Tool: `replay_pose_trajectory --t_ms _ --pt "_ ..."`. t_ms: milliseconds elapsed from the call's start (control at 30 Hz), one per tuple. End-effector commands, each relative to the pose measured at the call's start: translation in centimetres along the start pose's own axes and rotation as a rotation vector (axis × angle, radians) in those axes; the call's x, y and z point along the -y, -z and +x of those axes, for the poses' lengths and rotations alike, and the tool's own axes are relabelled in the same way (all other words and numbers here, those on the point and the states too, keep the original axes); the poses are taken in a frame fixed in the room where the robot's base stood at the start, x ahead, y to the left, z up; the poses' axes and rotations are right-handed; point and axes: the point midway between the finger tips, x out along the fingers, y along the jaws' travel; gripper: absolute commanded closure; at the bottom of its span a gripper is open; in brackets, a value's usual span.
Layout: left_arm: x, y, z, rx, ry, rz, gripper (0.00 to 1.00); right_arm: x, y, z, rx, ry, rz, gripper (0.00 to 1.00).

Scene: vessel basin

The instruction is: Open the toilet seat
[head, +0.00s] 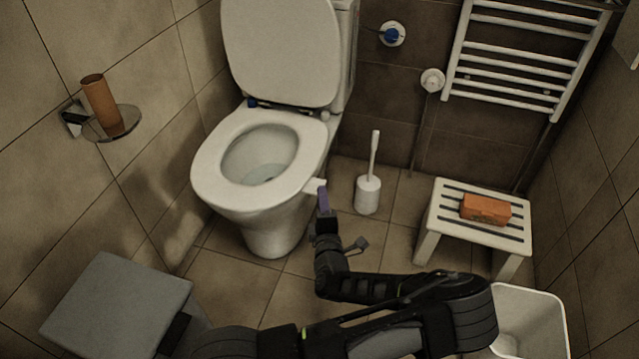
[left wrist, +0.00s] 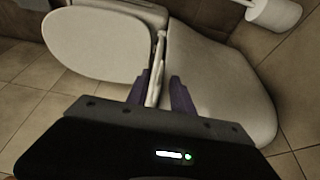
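The toilet (head: 270,237) stands left of the middle in the head view. Its lid (head: 280,50) is raised and leans back against the tank. The white ring around the bowl opening, the seat (head: 212,165), lies flat on the bowl. My left gripper (head: 322,192) is at the bowl's right side, close to a small white piece jutting from the rim. In the left wrist view, its purple fingers (left wrist: 163,92) stand apart, with a thin pale strip between them. Whether they touch the strip is unclear. My right gripper is not in view.
A toilet brush (head: 368,192) stands right of the toilet. A white slatted stool (head: 438,222) with an orange block (head: 486,209) is farther right. A white bin (head: 540,318) is at the lower right.

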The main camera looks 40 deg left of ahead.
Motion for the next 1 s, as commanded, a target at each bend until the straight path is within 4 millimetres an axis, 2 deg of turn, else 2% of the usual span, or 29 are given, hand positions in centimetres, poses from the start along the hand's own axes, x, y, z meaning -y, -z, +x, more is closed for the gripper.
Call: replay_pose_trajectory --t_ms 267,700,1000 --pt "0.3 0.2 1.0 -0.005 0.002 -0.003 0.72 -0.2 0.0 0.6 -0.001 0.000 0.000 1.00" --pt "0.4 0.2 7.1 -0.006 0.003 -0.004 0.72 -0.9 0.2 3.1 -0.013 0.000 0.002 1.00" --pt "0.1 0.2 7.8 -0.005 0.002 -0.003 0.72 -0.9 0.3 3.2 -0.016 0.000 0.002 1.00"
